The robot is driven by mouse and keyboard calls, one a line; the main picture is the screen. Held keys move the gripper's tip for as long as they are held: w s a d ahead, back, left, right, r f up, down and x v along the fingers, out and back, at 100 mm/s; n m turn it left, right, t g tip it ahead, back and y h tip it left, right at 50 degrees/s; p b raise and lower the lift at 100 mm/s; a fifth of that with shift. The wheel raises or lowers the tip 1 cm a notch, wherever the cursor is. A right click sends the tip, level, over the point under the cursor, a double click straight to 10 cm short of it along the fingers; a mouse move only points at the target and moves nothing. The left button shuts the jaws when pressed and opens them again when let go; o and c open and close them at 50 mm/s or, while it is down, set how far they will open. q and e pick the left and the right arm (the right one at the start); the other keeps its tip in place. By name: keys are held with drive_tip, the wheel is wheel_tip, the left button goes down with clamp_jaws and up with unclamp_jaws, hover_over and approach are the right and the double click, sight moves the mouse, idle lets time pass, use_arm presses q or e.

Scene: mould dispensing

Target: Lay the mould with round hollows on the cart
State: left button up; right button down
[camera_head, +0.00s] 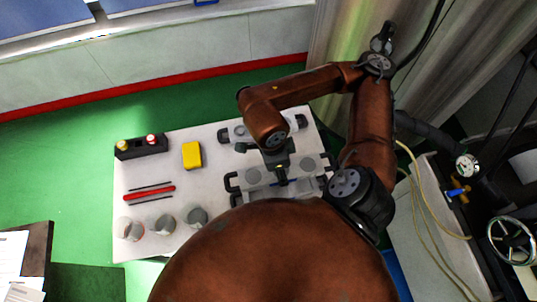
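A grey mould with black end handles and round shapes on its top (254,177) lies on the white top (215,165), which may be the cart's. My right gripper (281,178) points down over the middle of this mould and hides part of it. Whether its fingers touch the mould or are shut on it cannot be told. A similar grey piece with black handles (238,131) lies behind it, partly hidden by my arm. More grey metal shows in front, mostly covered by my large brown link. My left gripper is not in view.
On the white top's left are a black box with yellow and red buttons (141,147), a yellow block (192,155), a red tool (149,193) and grey cups (164,223). Equipment with a valve wheel (511,240) stands at right.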

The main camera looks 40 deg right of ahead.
drive_tip(key=w+d+f, duration=0.1)
drive_tip(key=w+f, duration=0.1)
drive_tip(key=w, duration=0.1)
drive_tip(key=w+d+f+b, duration=0.1)
drive_tip(key=w+d+f, duration=0.1)
drive_tip(key=w+f, duration=0.1)
drive_tip(key=w+d+f, duration=0.1)
drive_tip(key=w+f, duration=0.2)
drive_tip(key=shift+w+d+b, duration=0.15)
drive_tip(key=shift+d+b, duration=0.15)
drive_tip(key=shift+w+d+f, duration=0.1)
drive_tip(key=shift+w+f, duration=0.1)
drive_tip(key=shift+f, duration=1.55)
drive_tip(key=shift+f+b, duration=0.1)
drive_tip(key=shift+b, duration=0.25)
drive_tip(key=c, duration=0.9)
unclamp_jaws()
